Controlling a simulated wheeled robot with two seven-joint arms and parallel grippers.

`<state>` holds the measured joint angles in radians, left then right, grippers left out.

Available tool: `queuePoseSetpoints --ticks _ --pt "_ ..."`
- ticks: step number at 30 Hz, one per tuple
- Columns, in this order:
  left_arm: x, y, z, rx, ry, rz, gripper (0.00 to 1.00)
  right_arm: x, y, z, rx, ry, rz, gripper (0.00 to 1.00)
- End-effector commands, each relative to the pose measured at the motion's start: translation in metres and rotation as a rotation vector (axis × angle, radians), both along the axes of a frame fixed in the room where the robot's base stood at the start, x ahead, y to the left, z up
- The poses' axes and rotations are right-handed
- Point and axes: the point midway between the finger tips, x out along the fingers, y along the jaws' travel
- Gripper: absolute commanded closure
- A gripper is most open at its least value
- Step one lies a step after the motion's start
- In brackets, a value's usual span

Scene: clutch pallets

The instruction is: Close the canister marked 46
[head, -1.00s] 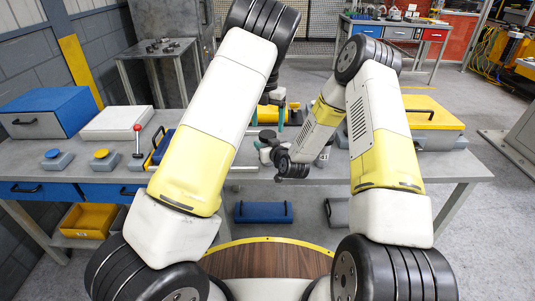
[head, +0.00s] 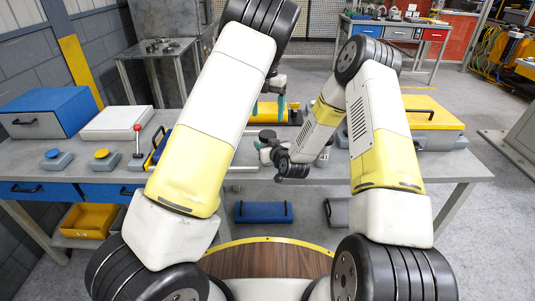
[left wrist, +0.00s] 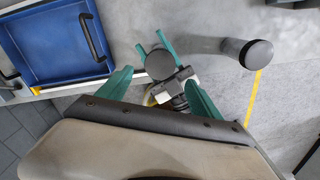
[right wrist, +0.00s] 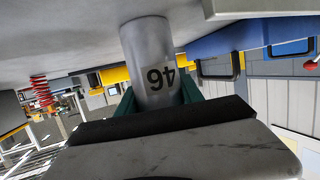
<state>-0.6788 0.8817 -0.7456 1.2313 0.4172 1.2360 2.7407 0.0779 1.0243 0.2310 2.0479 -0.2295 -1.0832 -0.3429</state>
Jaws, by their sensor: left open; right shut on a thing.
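The canister marked 46 (right wrist: 150,50) is a grey cylinder, its number upside down in the right wrist view. My right gripper (right wrist: 157,98) is shut around its side; in the head view this gripper (head: 263,147) is partly hidden. A dark round disc (left wrist: 160,66) shows on the canister's top, also in the head view (head: 267,135); how tightly it sits cannot be told. My left gripper (head: 269,105) is open and empty above and beyond the canister. Its teal fingers (left wrist: 158,90) are spread wide in the left wrist view.
A blue tray (left wrist: 50,35) lies on the bench to the left. A yellow case (head: 430,112) is at the right, and buttons (head: 101,157) and a red-knobbed lever (head: 137,140) are at the left.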

Motion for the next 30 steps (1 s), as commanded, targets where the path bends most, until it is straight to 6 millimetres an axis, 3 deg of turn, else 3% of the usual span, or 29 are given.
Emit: queuePoseSetpoints --ticks 15,27,28,30 --pt "0.000 0.000 -0.070 0.001 0.002 0.000 0.25 0.000 0.000 0.000 0.000 -0.001 0.000 1.00" --pt "0.000 0.000 -0.077 0.000 0.000 0.000 0.25 0.000 0.000 0.000 0.000 -0.001 0.000 1.00" --pt "0.000 0.000 -0.077 0.000 0.000 0.000 0.27 0.000 0.000 0.000 0.000 -0.001 0.000 1.00" --pt "0.000 0.000 -0.077 0.000 0.000 0.000 0.41 0.000 0.000 0.000 0.000 -0.001 0.000 1.00"
